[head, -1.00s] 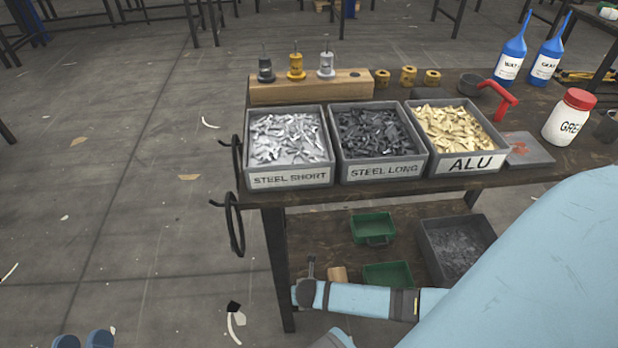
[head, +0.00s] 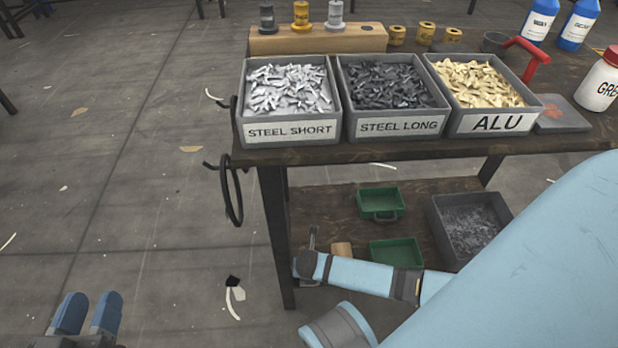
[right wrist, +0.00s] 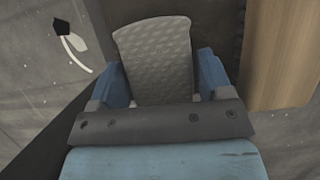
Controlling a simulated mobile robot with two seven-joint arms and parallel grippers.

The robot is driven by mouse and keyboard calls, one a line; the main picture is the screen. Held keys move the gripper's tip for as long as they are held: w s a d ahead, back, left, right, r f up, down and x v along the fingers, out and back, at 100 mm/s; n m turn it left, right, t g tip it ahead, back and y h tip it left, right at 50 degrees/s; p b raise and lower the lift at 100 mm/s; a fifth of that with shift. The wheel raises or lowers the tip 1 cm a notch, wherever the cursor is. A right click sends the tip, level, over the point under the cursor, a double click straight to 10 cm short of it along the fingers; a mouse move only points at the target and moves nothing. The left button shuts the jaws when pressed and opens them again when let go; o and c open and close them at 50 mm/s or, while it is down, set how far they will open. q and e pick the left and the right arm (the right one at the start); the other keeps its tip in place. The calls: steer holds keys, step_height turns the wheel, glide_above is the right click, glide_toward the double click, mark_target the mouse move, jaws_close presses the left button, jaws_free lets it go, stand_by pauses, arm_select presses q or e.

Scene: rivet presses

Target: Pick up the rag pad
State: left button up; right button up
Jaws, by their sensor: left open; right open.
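A grey dimpled pad (right wrist: 156,50), which looks like the rag pad, stands out between the blue fingers of my right gripper (right wrist: 162,72) in the right wrist view. The fingers are open on either side of it; whether they touch it is unclear. In the head view my right arm reaches low to the left end of the bench's lower shelf (head: 330,205), and its fingers are mostly hidden. My left gripper (head: 90,303) is open and empty over the floor at the bottom left.
A wooden block (right wrist: 281,55) lies close right of my right gripper. Two green trays (head: 381,204) and a grey bin (head: 468,222) share the shelf. The bench leg (head: 277,235) is near. Above are the bins marked STEEL SHORT (head: 289,130), STEEL LONG and ALU.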

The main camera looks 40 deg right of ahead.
steer(key=shift+f+p, duration=0.25)
steer(key=shift+p, duration=0.05)
stand_by(0.4)
steer(key=shift+c, duration=0.2)
steer(key=c, duration=0.5)
